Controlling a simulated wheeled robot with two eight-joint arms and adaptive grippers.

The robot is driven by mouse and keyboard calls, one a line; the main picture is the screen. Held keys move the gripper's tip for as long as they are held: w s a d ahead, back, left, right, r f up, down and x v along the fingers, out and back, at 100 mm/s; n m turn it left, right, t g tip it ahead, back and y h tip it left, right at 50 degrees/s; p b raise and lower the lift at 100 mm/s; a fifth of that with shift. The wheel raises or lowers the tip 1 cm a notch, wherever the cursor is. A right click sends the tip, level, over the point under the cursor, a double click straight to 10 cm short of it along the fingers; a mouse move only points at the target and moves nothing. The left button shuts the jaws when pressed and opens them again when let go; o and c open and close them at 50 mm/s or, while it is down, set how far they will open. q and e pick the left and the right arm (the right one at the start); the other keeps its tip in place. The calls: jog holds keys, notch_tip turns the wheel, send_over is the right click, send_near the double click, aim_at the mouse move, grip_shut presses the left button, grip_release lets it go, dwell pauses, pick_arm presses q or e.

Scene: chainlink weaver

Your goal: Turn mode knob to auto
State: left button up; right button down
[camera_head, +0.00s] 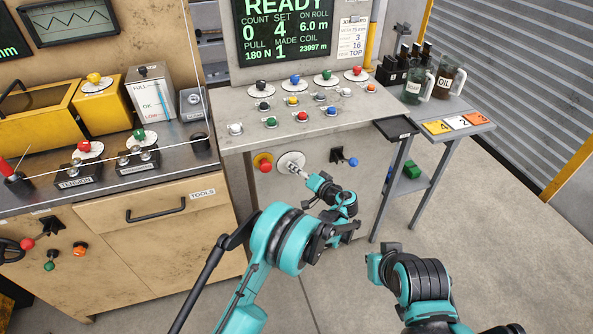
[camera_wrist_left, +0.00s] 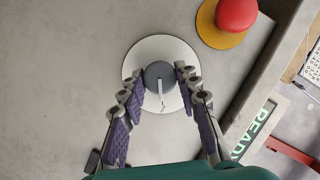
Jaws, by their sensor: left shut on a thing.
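The mode knob (camera_wrist_left: 158,75) is a grey round knob with a white pointer line on a white round dial plate (camera_wrist_left: 158,45). In the wrist view the pointer runs toward the bottom of the picture. My left gripper (camera_wrist_left: 157,80) has one finger on each side of the knob and is shut on it. In the head view the dial plate (camera_head: 287,161) is on the front of the grey cabinet, with my left gripper (camera_head: 298,171) reaching it and hiding the knob. Any dial lettering is unreadable. My right arm shows at lower right, but its gripper does not.
A red push button on a yellow base (camera_head: 264,162) sits close beside the dial; it also shows in the wrist view (camera_wrist_left: 236,15). A blue-ended lever (camera_head: 345,158) is to the right. The cabinet's top (camera_head: 225,142) overhangs above. A side table (camera_head: 472,119) stands at right.

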dwell(0.3)
pick_arm(q)
jog(key=o, duration=1.2)
jog(key=shift+c, duration=0.2)
jog(key=v, duration=0.7)
jog(key=shift+s+d, duration=0.2)
